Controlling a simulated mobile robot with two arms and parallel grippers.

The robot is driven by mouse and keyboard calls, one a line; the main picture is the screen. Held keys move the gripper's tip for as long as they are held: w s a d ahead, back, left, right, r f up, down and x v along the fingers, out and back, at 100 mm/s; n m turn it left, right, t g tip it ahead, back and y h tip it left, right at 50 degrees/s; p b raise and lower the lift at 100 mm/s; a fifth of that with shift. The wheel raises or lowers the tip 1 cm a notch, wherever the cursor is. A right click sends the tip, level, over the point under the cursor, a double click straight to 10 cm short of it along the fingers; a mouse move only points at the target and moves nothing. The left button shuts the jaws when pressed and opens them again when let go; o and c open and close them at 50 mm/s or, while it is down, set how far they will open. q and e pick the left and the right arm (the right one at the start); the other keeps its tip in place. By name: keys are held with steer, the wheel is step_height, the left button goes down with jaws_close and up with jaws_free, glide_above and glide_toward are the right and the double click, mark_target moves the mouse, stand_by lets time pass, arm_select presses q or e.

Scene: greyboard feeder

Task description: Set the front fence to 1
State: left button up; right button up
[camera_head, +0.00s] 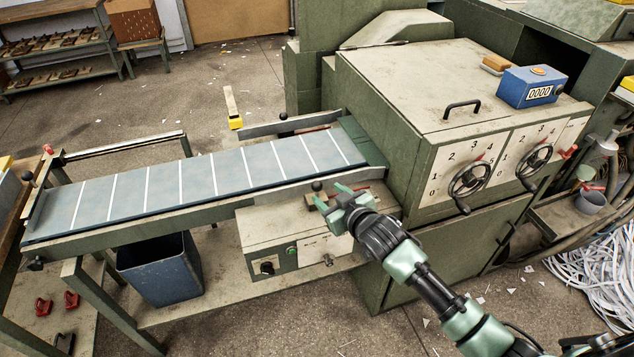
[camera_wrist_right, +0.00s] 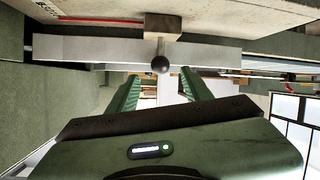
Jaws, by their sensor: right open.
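The front fence (camera_head: 290,191) is a pale metal rail along the near side of the belt. A black ball knob (camera_head: 316,185) stands at it, beside a small wooden block. In the right wrist view the fence is a grey bar (camera_wrist_right: 100,49) with the knob (camera_wrist_right: 160,64) in front and the wooden block (camera_wrist_right: 163,24) behind. A red line (camera_wrist_right: 100,20) runs on a pale strip there; its marks are too small to read. My right gripper (camera_head: 328,191) is open beside the knob, which shows between and beyond its fingertips (camera_wrist_right: 160,74). Contact cannot be told. My left gripper is not in view.
The grey belt (camera_head: 232,172) with white stripes is clear. A rear fence (camera_head: 262,130) has its own knob (camera_head: 283,116). A control box (camera_head: 285,235) sits below my gripper. The green machine (camera_head: 430,100) with handwheels (camera_head: 470,180) and numbered dials stands right. A blue bin (camera_head: 160,268) is below.

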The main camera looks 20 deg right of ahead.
mark_target(319, 188)
steer(key=x, duration=0.6)
steer(key=shift+w, duration=0.15)
steer(key=shift+f, duration=0.1)
jaws_close()
stand_by(1.2)
